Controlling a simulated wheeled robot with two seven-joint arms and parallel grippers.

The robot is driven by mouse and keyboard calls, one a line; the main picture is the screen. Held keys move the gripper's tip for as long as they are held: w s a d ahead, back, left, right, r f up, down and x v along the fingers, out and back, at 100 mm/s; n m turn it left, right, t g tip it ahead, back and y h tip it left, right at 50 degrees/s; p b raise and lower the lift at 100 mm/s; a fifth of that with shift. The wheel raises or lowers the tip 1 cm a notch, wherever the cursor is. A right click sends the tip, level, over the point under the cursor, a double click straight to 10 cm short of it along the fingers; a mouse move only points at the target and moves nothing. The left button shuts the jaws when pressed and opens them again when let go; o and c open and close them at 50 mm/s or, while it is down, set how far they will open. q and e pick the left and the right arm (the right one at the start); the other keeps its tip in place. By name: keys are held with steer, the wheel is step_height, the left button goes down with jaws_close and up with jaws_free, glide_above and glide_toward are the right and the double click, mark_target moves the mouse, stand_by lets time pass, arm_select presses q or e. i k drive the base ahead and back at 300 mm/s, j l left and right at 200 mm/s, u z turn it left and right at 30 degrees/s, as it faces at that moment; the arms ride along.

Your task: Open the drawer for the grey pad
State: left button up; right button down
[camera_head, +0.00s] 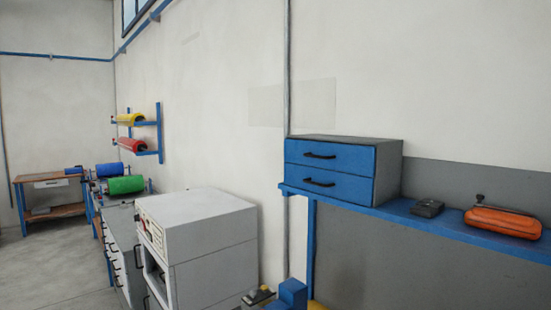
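A grey box unit with two blue-fronted drawers stands on a blue shelf at the right of the head view. Its upper drawer (333,156) and its lower drawer (330,185) each have a black bar handle, and both are shut. I see no grey pad that I can name with certainty. A small dark grey object (427,208) lies on the shelf to the right of the unit, and I cannot tell what it is. Neither of my grippers is in view.
An orange tool (503,222) lies on the blue shelf (440,226). A white machine (196,231) stands left of centre, beside a grey cabinet (118,240) with several drawers. A workbench (50,184) stands far left. Open floor (45,270) lies at the lower left.

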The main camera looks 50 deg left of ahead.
mark_target(353, 160)
steer(key=u, duration=1.25)
steer(key=i+j, duration=0.1)
steer(key=j, duration=0.7)
steer(key=i+j+z, duration=0.15)
steer(key=j, duration=0.65)
